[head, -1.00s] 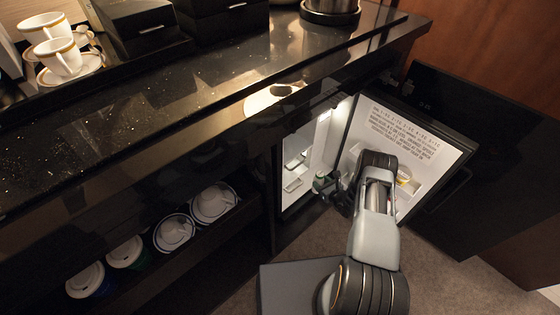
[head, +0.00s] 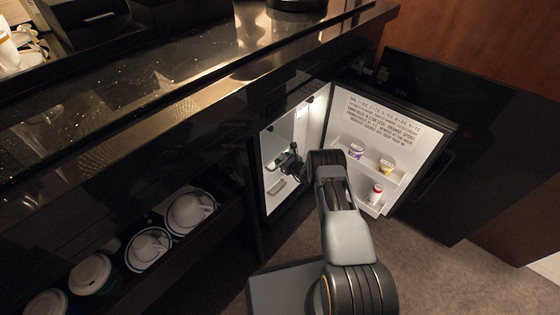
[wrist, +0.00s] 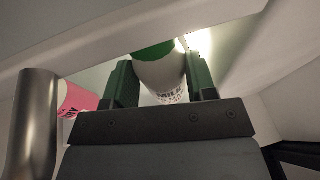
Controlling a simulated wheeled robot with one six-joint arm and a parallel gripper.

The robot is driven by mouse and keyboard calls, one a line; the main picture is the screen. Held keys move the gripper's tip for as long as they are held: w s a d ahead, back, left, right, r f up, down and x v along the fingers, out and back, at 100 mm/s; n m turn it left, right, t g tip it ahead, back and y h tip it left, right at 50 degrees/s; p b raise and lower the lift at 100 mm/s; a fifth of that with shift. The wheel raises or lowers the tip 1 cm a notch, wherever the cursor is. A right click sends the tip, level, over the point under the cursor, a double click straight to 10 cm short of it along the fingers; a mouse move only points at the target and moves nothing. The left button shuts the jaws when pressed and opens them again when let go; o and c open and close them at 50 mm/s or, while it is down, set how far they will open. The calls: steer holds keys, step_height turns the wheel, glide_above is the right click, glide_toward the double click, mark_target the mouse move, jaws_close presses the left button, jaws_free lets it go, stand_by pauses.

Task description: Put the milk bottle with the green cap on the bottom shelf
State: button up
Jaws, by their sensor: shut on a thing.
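The milk bottle (wrist: 165,80) is white with dark print and has a green cap (wrist: 152,50). In the wrist view it stands between the two green-padded fingers of my gripper (wrist: 161,80), which is shut on it. In the head view my gripper (head: 290,165) is inside the open minibar fridge (head: 267,190); the bottle cannot be made out clearly there. A pale shelf edge (wrist: 130,38) crosses the upper wrist view, close to the cap. The bottle's base and the bottom shelf are hidden or unclear.
In the wrist view a metallic cylinder (wrist: 32,125) and a pink printed item (wrist: 77,98) are at the left. The open fridge door (head: 395,130) holds a purple cup (head: 356,151), a yellow cup (head: 386,164) and a red-and-white bottle (head: 375,195). Dark cabinet drawers with crockery are at the left.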

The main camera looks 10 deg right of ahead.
steer(key=shift+x, duration=0.85)
steer(key=shift+w+a+f+b, duration=0.15)
steer(key=shift+f+b, duration=0.1)
steer(key=shift+b, duration=0.3)
steer(key=shift+f, duration=0.25)
steer(key=shift+f, duration=0.1)
steer(key=o, duration=0.8)
steer(key=shift+c, duration=0.2)
